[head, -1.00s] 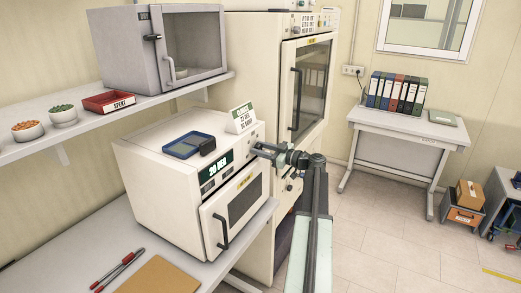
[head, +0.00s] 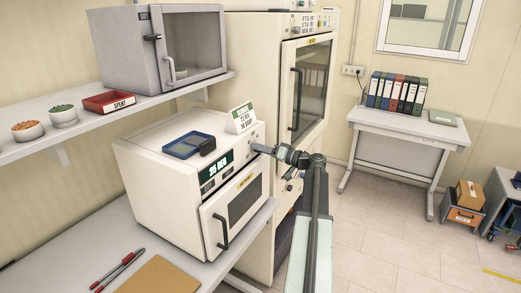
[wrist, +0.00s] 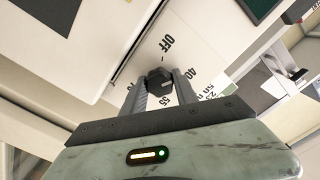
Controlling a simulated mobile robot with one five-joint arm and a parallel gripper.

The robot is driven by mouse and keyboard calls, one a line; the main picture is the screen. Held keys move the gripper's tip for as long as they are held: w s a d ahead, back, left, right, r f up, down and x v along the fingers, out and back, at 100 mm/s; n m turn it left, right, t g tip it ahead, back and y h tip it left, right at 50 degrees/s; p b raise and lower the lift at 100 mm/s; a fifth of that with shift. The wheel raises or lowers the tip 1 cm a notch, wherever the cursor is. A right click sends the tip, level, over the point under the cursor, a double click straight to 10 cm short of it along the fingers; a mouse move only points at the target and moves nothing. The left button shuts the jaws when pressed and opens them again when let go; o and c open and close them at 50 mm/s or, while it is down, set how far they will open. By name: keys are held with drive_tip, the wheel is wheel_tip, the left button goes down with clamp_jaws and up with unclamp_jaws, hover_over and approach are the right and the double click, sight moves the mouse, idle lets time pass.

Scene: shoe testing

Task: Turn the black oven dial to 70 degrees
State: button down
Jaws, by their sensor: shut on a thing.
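The white benchtop oven (head: 170,200) stands on the bench, with a dark display (head: 215,168) on its front whose small text looks like 35 DEG. The black dial (wrist: 158,76) shows in the wrist view, on a pale panel with OFF, 40 and 55 printed around it. My gripper (wrist: 162,84) is shut on the dial, one finger on each side. The dial's exact pointer position is hard to tell. In the head view my gripper (head: 259,149) reaches the oven's right front edge and hides the dial.
A blue tray (head: 188,145) with a dark block and a small sign (head: 241,119) sit on the oven top. A tall oven (head: 270,70) stands behind. Pens (head: 118,270) and a brown folder (head: 160,277) lie on the bench.

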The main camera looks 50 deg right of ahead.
drive_tip(key=m, duration=0.4)
drive_tip(key=shift+m, duration=0.3)
drive_tip(key=m, duration=0.4)
drive_tip(key=shift+m, duration=0.3)
drive_tip(key=m, duration=0.4)
drive_tip(key=shift+f+m, duration=0.1)
drive_tip(key=shift+m, duration=0.2)
drive_tip(key=m, duration=1.3)
drive_tip(key=shift+m, duration=0.3)
drive_tip(key=m, duration=0.4)
drive_tip(key=shift+a, duration=0.1)
drive_tip(key=shift+m, duration=2.5)
